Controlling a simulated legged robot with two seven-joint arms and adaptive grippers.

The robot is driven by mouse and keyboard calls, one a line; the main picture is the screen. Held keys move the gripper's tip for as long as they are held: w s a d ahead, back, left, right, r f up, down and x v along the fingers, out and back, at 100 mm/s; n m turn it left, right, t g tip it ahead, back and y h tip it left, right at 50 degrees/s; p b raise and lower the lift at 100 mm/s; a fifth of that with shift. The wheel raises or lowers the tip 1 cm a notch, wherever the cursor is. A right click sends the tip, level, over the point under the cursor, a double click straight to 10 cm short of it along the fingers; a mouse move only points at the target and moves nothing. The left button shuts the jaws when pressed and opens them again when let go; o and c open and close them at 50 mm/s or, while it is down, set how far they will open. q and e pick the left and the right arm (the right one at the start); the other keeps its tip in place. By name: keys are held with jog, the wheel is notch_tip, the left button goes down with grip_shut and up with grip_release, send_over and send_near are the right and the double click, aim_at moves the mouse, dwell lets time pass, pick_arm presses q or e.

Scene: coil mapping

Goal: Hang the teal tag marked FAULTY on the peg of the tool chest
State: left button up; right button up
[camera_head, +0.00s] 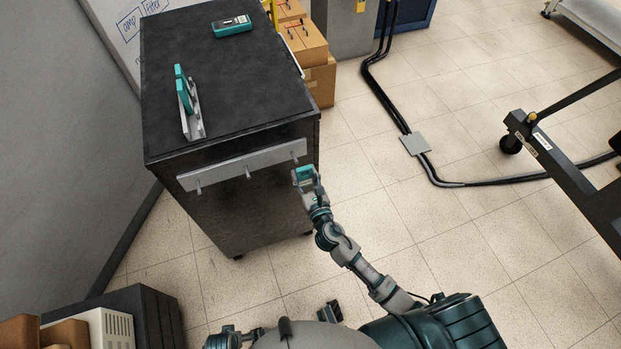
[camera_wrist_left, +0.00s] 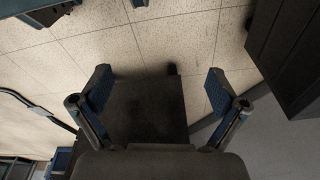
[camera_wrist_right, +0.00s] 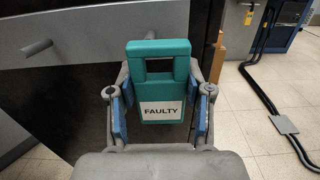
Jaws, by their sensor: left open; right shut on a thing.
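The teal tag (camera_wrist_right: 165,48) has a handle-like opening at its top and a white label reading FAULTY. My right gripper (camera_wrist_right: 160,98) is shut on its sides and holds it upright in the right wrist view. In the head view the tag (camera_head: 303,173) is in front of the tool chest (camera_head: 225,215), near the right end of a grey rail (camera_head: 225,168). The rail carries three pegs; the right one (camera_head: 294,157) is just up-left of the tag, and the tag appears apart from it. My left gripper (camera_wrist_left: 160,90) is open and empty above the floor.
A grey holder (camera_head: 194,122) with teal pieces and a teal meter (camera_head: 232,26) are on the chest top. Cardboard boxes (camera_head: 303,45) stand behind. A black cable (camera_head: 390,105) crosses the floor at right. A dark cart (camera_head: 570,170) stands farther right.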

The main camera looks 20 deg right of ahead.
jog(key=shift+w+a+r, duration=0.1)
jog(key=shift+w+a, duration=0.1)
jog(key=shift+a, duration=0.35)
jog(key=shift+w+a+r, duration=0.1)
jog(key=shift+w+a, duration=0.05)
jog(key=shift+a, duration=0.35)
jog(key=d, duration=0.3)
jog(key=shift+f, duration=0.2)
jog(key=shift+a, duration=0.15)
jog(key=shift+a+r, duration=0.1)
jog(key=shift+a, duration=0.6)
jog(key=shift+d, duration=1.3)
jog(key=shift+a, duration=1.15)
jog(key=shift+d+p, duration=0.35)
jog(key=shift+a+r, duration=0.2)
jog(key=shift+a, duration=1)
jog(key=shift+d, duration=0.35)
pick_arm(q)
jog(key=shift+w+a+r, duration=0.3)
jog(key=shift+a+r, duration=0.4)
jog(key=shift+a, duration=0.05)
